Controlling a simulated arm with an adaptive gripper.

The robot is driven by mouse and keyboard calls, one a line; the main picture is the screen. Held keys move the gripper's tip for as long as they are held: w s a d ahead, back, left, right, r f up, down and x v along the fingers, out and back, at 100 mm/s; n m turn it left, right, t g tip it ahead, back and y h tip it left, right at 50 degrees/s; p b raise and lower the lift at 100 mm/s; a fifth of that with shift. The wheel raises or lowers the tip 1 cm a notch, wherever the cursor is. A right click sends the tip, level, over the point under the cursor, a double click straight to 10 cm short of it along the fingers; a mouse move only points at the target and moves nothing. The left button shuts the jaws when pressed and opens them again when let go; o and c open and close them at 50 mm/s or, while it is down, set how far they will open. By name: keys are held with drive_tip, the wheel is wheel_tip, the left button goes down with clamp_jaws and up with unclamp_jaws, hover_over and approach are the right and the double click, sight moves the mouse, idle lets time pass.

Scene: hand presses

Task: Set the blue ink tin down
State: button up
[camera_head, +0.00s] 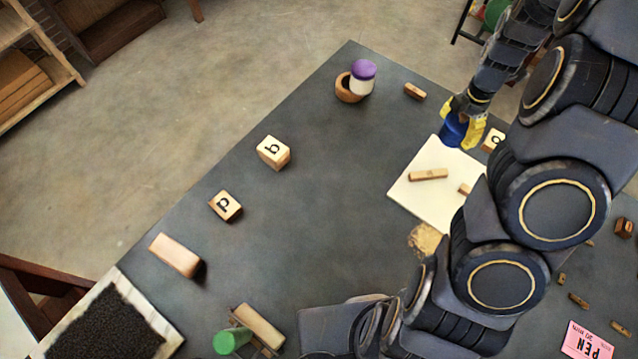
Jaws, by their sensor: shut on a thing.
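The blue ink tin (453,130) is between the yellow fingers of my gripper (463,122), at the upper right of the dark table. The gripper is shut on the tin from above. The tin is over or just behind the far edge of a cream sheet (417,190). I cannot tell whether its base touches the surface. My arm comes in from the right and hides part of the sheet and much of the table's right side.
Small wooden pieces (428,175) lie on the sheet. A lettered block (493,140) stands close right of the tin. A purple-lidded jar (362,77) sits at a round wooden holder (347,88). Lettered blocks (273,152) stand left; the table's middle is clear.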

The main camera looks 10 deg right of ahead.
drive_tip(key=w+a+f+n, duration=0.2)
drive_tip(key=a+n, duration=0.1)
drive_tip(key=a, duration=1.3)
drive_tip(key=n, duration=0.5)
hover_over(292, 213)
wheel_tip(292, 213, down, 3)
drive_tip(key=shift+f, duration=3.85)
drive_tip(key=shift+f, duration=0.1)
drive_tip(key=o, duration=1.1)
